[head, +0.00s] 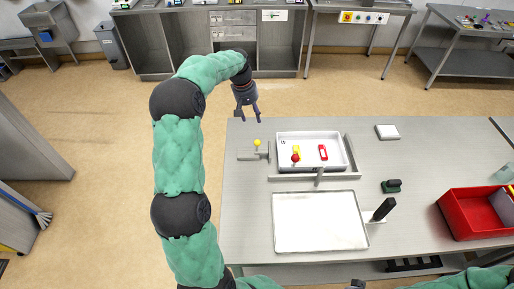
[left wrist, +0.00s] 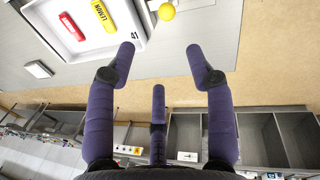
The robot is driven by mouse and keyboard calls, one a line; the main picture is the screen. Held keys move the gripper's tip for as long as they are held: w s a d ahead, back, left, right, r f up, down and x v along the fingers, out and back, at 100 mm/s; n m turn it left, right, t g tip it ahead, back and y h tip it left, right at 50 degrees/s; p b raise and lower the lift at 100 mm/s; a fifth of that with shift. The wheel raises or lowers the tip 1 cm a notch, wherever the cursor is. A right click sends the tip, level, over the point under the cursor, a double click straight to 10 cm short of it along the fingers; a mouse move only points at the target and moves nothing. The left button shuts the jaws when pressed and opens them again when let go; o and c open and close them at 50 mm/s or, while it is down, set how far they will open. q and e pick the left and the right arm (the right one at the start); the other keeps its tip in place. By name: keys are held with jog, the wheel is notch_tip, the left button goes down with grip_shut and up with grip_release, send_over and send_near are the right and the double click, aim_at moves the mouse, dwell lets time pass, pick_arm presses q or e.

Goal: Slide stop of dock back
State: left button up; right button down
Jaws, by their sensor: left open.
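The dock (head: 349,177) is a grey metal frame on the table around a white tray (head: 347,160) holding a yellow piece and a red piece. At its left is a grey metal bar piece (head: 248,157) with a yellow ball knob (head: 257,142); it looks like the stop. A red ball knob (head: 295,158) shows over the tray. My left gripper (head: 247,119) is open and empty, fingers down, above and behind the knob near the table's back edge. In the left wrist view the yellow knob (left wrist: 166,12) is at the top, beyond the spread fingers (left wrist: 160,60).
A pale flat tray (head: 320,222) lies in front of the dock, with a black upright handle (head: 384,209) at its right. A green-and-black object (head: 392,186), a small white box (head: 388,132) and a red bin (head: 470,220) stand to the right.

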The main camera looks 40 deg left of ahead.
pick_arm(q)
jog(key=b, duration=0.6)
send_near(257, 142)
jog(key=f, duration=0.3)
jog(key=w+f+b, duration=0.1)
jog(key=f, duration=0.3)
jog(key=w+f, duration=0.1)
jog(key=f, duration=0.3)
jog(key=shift+w+d, duration=0.15)
jog(key=shift+d, duration=0.15)
grip_shut()
